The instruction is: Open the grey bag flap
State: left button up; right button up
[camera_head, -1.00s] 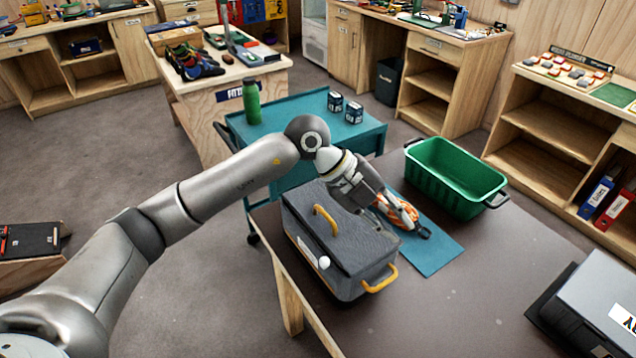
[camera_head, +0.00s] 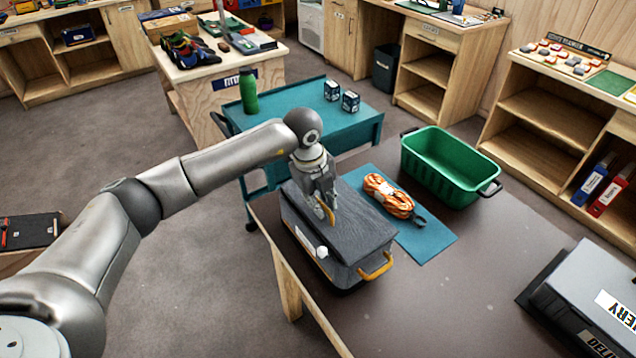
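The grey bag (camera_head: 350,240) sits near the table's left edge with its flap lying closed on top. It has a yellow handle on the flap, partly hidden by my gripper, and another yellow handle (camera_head: 376,267) on its right end. A white knob (camera_head: 322,252) shows on its front side. My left gripper (camera_head: 326,212) points down at the flap, with its fingers around or beside the flap handle. I cannot tell whether the fingers have closed on it. My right gripper is out of view.
An orange coiled rope (camera_head: 388,195) lies on a blue mat (camera_head: 428,245) behind the bag. A green crate (camera_head: 450,168) stands at the back right and a grey box (camera_head: 590,300) at the right. The table (camera_head: 450,300) is clear between bag and grey box.

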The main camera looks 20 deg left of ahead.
pick_arm(q)
jog(key=shift+w+d+f, duration=0.15)
jog(key=shift+f, duration=0.85)
grip_shut()
jog(key=shift+w+d+r+p, duration=0.15)
jog(key=shift+r+p, duration=0.1)
jog(key=shift+r, duration=0.15)
jog(key=shift+w+d+r+p, duration=0.1)
jog(key=shift+r+p, duration=0.1)
jog(key=shift+r, duration=0.15)
jog(key=shift+w+d+r, duration=0.1)
jog(key=shift+w+r, duration=0.1)
jog(key=shift+r, duration=0.3)
